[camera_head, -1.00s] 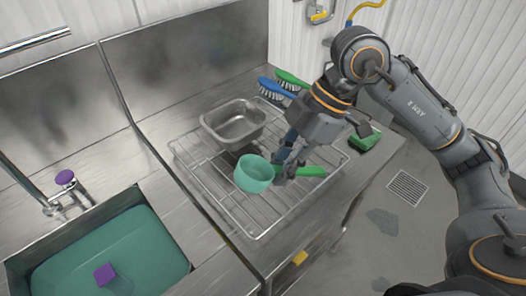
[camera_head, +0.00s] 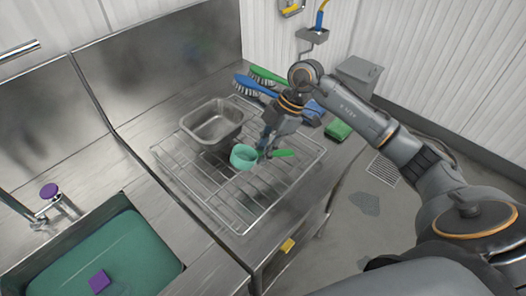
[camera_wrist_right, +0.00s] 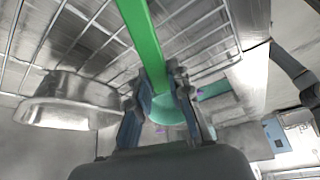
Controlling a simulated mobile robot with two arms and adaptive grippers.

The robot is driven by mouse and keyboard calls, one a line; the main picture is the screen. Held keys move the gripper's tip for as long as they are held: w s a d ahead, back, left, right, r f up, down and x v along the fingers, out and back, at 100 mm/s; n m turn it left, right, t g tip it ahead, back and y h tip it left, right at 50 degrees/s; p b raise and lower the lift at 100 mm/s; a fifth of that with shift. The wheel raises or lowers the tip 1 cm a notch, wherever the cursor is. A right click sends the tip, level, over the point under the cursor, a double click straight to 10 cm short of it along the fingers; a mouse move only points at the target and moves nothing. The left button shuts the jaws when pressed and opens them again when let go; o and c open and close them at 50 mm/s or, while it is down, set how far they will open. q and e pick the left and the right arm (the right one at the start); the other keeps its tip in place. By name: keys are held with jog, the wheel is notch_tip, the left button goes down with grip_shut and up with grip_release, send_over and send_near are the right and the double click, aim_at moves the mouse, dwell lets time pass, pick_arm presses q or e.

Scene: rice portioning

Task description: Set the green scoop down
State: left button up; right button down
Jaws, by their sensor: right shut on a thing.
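The green scoop has a pale teal cup (camera_head: 243,157) and a bright green handle (camera_head: 284,153). My right gripper (camera_head: 264,151) is shut on the handle close to the cup. The scoop is over the middle of the wire rack (camera_head: 247,230), right of the metal pan; I cannot tell whether it touches the wires. In the right wrist view, the handle (camera_wrist_right: 142,38) runs up from between the fingers (camera_wrist_right: 160,85), and part of the cup (camera_wrist_right: 168,110) shows behind them. My left gripper is not in view.
A metal pan (camera_head: 214,121) stands on the rack's back left. Blue (camera_head: 255,85) and green (camera_head: 268,76) brushes lie behind. A green sponge (camera_head: 338,130) is at the right counter edge. A sink with teal water (camera_head: 120,250) is at front left. The rack's front is clear.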

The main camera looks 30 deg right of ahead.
jog(key=shift+f, duration=0.55)
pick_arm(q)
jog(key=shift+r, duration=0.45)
pick_arm(e)
jog(key=shift+f, duration=0.25)
jog(key=c, duration=1.2)
grip_release()
jog(key=shift+f, duration=0.15)
jog(key=shift+d+r, duration=0.1)
jog(key=shift+r, duration=0.2)
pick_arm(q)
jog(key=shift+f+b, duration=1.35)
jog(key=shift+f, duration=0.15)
pick_arm(e)
jog(key=shift+v, duration=5.85)
